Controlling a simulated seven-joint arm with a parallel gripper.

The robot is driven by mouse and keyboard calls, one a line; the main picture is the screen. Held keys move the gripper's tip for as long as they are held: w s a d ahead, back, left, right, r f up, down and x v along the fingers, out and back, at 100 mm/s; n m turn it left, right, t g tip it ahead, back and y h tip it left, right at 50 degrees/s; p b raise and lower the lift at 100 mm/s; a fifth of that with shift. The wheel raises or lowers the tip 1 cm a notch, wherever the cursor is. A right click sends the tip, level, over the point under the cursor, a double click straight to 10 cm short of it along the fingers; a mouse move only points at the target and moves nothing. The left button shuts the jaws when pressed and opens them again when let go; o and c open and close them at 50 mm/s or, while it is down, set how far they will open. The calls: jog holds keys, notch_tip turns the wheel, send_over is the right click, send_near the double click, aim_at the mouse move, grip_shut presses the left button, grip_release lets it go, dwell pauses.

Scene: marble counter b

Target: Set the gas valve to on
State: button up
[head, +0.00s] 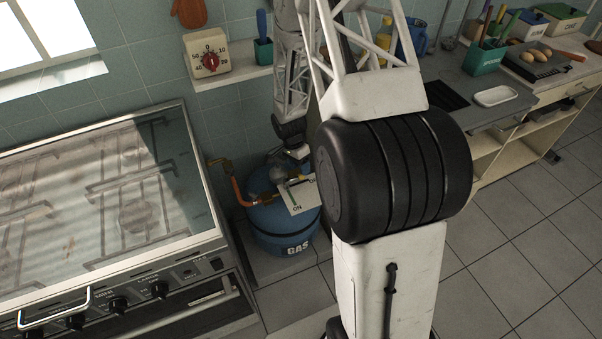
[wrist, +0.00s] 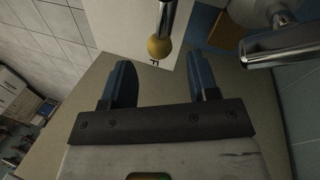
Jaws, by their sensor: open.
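The blue gas cylinder (head: 275,232), marked GAS, stands on the floor beside the stove. On its top is a white plate (head: 301,196) with ON at its near edge and a second, partly hidden word farther back. In the wrist view, a metal valve lever with a yellow ball end (wrist: 159,48) lies over the plate (wrist: 118,22); a letter like F shows beside the ball. My gripper (wrist: 161,75) is open and empty, with the ball just ahead of the gap between its two blue fingers. In the head view my arm hides part of the valve area.
The stove (head: 110,200) with its glass lid stands close on the left. An orange hose (head: 237,190) with a brass fitting runs by the cylinder. A shelf with a timer (head: 208,54) is on the wall above. A counter (head: 500,110) stands to the right; the floor before it is clear.

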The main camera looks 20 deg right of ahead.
jog(key=shift+x, duration=1.7)
jog(key=shift+c, duration=0.4)
grip_shut()
